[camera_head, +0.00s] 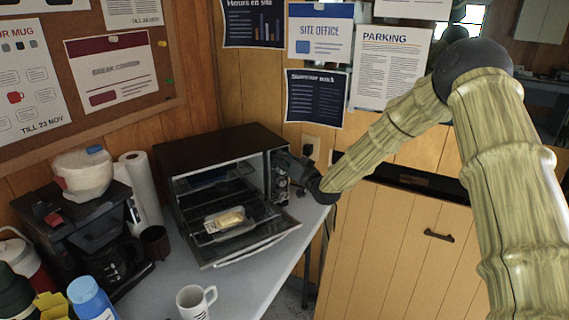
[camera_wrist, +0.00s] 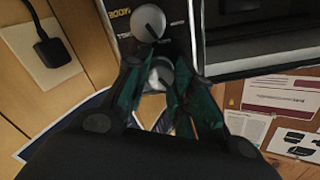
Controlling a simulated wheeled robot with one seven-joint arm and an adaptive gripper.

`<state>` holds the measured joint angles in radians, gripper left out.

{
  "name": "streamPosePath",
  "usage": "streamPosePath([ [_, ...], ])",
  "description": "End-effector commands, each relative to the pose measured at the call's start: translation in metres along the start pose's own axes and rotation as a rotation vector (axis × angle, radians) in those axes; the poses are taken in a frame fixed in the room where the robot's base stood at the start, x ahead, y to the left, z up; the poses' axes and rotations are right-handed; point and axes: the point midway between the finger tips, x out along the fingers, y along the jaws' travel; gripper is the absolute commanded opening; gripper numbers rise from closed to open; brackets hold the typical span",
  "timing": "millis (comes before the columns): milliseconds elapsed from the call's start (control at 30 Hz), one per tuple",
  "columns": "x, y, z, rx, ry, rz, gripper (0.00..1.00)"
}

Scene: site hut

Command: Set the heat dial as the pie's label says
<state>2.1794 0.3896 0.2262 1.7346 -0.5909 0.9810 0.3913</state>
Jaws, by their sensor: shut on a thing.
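The toaster oven (camera_head: 222,152) stands on the table with its door (camera_head: 262,240) lowered. The packaged pie (camera_head: 228,220) lies on the rack at the open front; its label is too small to read. My gripper (camera_head: 291,168) is at the control panel (camera_head: 279,178) on the oven's right side. In the wrist view my gripper (camera_wrist: 160,84) has its green fingers closed on both sides of a round grey dial (camera_wrist: 160,72). A second grey dial (camera_wrist: 148,22) shows above it, apart from the fingers. The held dial's markings are hidden, so its setting cannot be read.
A coffee maker (camera_head: 85,232), a paper towel roll (camera_head: 141,188) and a dark cup (camera_head: 155,243) stand left of the oven. A white mug (camera_head: 195,302) is in front. A wall socket (camera_head: 311,146) with a plug is close behind my gripper.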

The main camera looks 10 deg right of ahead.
Motion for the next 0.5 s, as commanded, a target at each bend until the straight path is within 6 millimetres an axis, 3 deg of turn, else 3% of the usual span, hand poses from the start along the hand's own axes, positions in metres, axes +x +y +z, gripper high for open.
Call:
streamPosePath([
  [500, 0.0012, 0.0007, -0.0069, 0.114, 0.011, 0.000, 0.01],
])
